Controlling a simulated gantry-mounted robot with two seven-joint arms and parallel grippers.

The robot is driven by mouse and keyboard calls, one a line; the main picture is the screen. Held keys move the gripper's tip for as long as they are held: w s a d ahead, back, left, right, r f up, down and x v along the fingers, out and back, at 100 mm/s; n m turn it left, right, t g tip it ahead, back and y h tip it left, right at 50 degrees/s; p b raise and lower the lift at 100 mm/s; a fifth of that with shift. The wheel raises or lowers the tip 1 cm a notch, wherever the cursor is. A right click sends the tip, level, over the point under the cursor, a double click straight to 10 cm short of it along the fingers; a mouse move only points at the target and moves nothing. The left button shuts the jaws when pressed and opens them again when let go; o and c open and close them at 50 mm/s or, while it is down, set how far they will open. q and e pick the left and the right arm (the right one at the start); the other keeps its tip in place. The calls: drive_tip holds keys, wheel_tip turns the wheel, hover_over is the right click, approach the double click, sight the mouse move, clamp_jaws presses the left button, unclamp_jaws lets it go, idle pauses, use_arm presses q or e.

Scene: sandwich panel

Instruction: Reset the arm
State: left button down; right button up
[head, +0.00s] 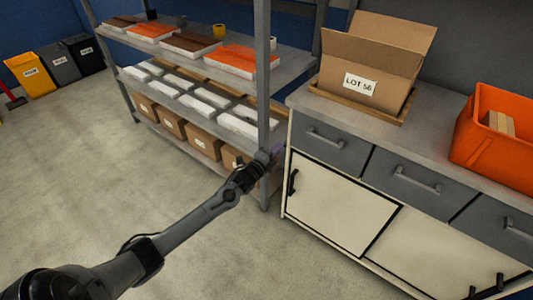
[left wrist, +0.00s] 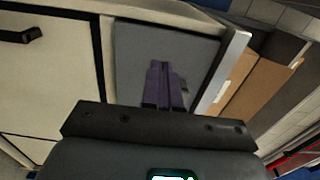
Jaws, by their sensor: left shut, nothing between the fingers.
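My left arm reaches from the lower left of the head view. Its gripper (head: 268,158) is in front of the shelf post, near the left end of the cabinet. In the left wrist view the purple fingers (left wrist: 165,88) lie together, shut and empty, with a grey panel behind them. I cannot tell whether the gripper touches the post or cabinet. My right gripper is not in view.
A metal shelf (head: 290,62) holds trays and boxes. Bins (head: 62,65) stand far left. The floor (head: 70,180) at left is clear.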

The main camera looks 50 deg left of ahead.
use_arm(q)
drive_tip(key=s+d+f+g+p, duration=0.1)
drive_tip(key=s+d+f+p, duration=0.1)
drive_tip(key=s, duration=0.3)
drive_tip(key=s+d+f+p, duration=0.2)
drive_tip(key=s+p, duration=0.1)
drive_tip(key=s, duration=0.1)
drive_tip(key=s+d+r+n+g+h+p, duration=0.3)
drive_tip(key=s+d+n+g+p, duration=0.3)
drive_tip(key=s+d, duration=0.95)
drive_tip(key=s+d+r+n+g+p, duration=0.1)
drive_tip(key=s+d+r+n+g, duration=0.3)
drive_tip(key=s, duration=0.3)
drive_tip(key=s+d+r+n+g+p, duration=0.1)
drive_tip(key=s+d+r+n+g, duration=0.25)
drive_tip(key=s, duration=0.35)
wheel_tip(320, 180, up, 38)
drive_tip(key=p, duration=3.8)
drive_tip(key=shift+w+a+n, duration=0.2)
drive_tip(key=shift+n, duration=0.15)
drive_tip(key=shift+f, duration=0.1)
